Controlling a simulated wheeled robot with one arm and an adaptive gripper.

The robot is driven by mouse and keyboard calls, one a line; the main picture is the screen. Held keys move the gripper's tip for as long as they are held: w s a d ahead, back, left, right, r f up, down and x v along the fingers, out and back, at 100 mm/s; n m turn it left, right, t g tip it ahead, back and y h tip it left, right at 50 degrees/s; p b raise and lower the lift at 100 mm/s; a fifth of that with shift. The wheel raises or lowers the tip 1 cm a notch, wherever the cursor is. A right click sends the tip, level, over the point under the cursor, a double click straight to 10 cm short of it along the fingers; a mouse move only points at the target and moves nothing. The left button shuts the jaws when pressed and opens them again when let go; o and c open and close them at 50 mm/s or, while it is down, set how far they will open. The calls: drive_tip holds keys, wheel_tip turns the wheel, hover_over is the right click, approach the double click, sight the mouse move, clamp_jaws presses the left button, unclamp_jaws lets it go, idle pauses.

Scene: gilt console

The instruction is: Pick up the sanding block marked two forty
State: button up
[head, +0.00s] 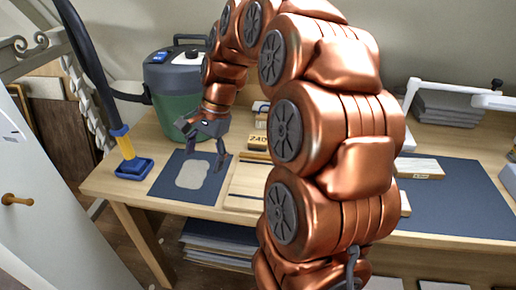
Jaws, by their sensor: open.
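The sanding block marked 240 (257,140) lies on the wooden bench, just right of my gripper. My copper arm hides its right part. My gripper (205,161) is open and empty, with its fingers pointing down above the right part of a dark blue mat (165,189). The gripper is left of the block and apart from it.
A pale flat patch (192,173) lies on the mat. A green shop vacuum (178,95) stands behind, and a blue-footed hose nozzle (130,165) stands left. A pale labelled block (419,168) lies right of my arm by another dark mat (455,200).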

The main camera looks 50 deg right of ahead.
drive_tip(key=w+d+f+m+t+b, duration=0.1)
drive_tip(key=w+d+m, duration=0.15)
drive_tip(key=d, duration=0.35)
drive_tip(key=w+d+f+m+t+b, duration=0.1)
drive_tip(key=w+d+f+m, duration=0.1)
drive_tip(key=d+m, duration=0.3)
drive_tip(key=m+t+b, duration=0.2)
drive_tip(key=m, duration=0.4)
approach(258, 139)
drive_tip(key=shift+x, duration=1.25)
drive_tip(key=shift+f, duration=0.1)
drive_tip(key=shift+p+x, duration=0.5)
drive_tip(key=shift+x, duration=3.2)
drive_tip(key=shift+c, duration=0.5)
drive_tip(key=c, duration=1.2)
